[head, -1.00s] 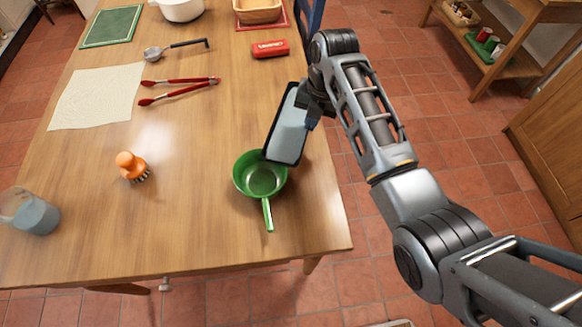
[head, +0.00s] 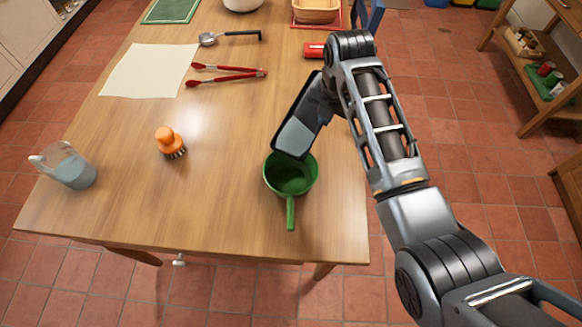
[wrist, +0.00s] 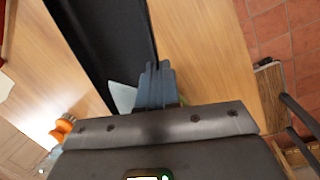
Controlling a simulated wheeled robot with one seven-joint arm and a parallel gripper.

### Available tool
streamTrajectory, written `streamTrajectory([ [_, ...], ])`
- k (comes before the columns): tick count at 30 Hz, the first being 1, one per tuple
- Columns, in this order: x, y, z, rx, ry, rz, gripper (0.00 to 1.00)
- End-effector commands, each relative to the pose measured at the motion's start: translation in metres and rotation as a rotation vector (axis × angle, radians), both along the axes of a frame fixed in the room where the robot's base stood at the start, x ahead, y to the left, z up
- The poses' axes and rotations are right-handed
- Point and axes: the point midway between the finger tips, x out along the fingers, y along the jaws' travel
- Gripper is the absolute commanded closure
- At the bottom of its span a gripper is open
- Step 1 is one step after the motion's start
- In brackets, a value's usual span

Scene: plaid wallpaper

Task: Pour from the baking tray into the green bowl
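The baking tray (head: 300,125) is dark-rimmed with a pale grey inner face. It is tilted, with its lower end at the back rim of the green bowl (head: 291,178). The bowl has a long green handle toward the table's front edge and stands upright on the table. My gripper (head: 331,103) is shut on the tray's right side; the arm partly hides the fingers. In the wrist view, the blue-grey fingers (wrist: 157,86) close on the dark tray (wrist: 105,35). I cannot make out any material falling from the tray or lying in the bowl.
On the wooden table (head: 225,200) are an orange brush (head: 170,142), a glass jug (head: 70,168), red tongs (head: 228,76), a ladle (head: 230,37), a pale cloth (head: 150,70) and a red box (head: 314,50). The table left of the bowl is clear.

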Motion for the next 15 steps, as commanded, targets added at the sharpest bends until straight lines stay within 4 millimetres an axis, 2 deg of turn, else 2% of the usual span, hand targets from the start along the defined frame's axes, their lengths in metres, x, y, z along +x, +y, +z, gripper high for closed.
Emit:
streamTrajectory([
  [9, 0.009, 0.025, 0.004, -0.019, -0.048, 0.002, 1.0],
  [15, -0.007, 0.0, 0.016, -0.04, -0.093, -0.002, 1.0],
])
